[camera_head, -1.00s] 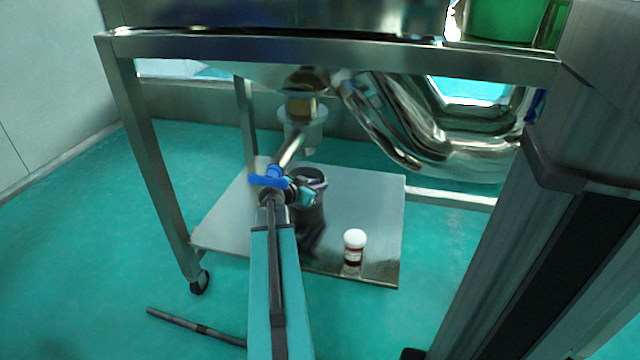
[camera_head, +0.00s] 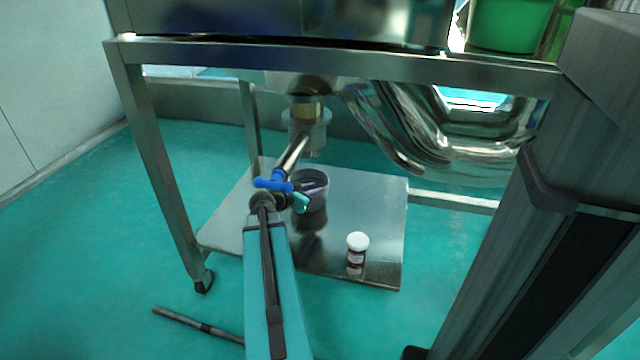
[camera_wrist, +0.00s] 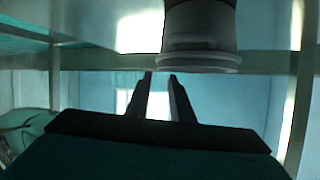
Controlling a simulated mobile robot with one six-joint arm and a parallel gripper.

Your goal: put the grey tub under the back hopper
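The grey tub (camera_head: 316,199) is upright, its open mouth visible, over the low steel shelf (camera_head: 375,205). In the head view it appears just below a grey hopper outlet (camera_head: 307,137) with a brass-coloured collar. My gripper (camera_head: 302,201) comes in from the front left and overlaps the tub's left side. In the wrist view my gripper's dark fingers (camera_wrist: 160,78) stand apart with a clear gap, and no tub shows between them. A flanged grey outlet (camera_wrist: 198,45) hangs above and right of the fingers there. Whether they touch the tub is hidden.
A white-capped bottle (camera_head: 357,256) stands near the shelf's front edge. A steel frame (camera_head: 150,150) with wheeled legs surrounds the shelf. A large shiny curved chute (camera_head: 440,160) hangs at the right. A green container (camera_head: 508,22) stands above. A bar (camera_head: 195,325) lies on the floor.

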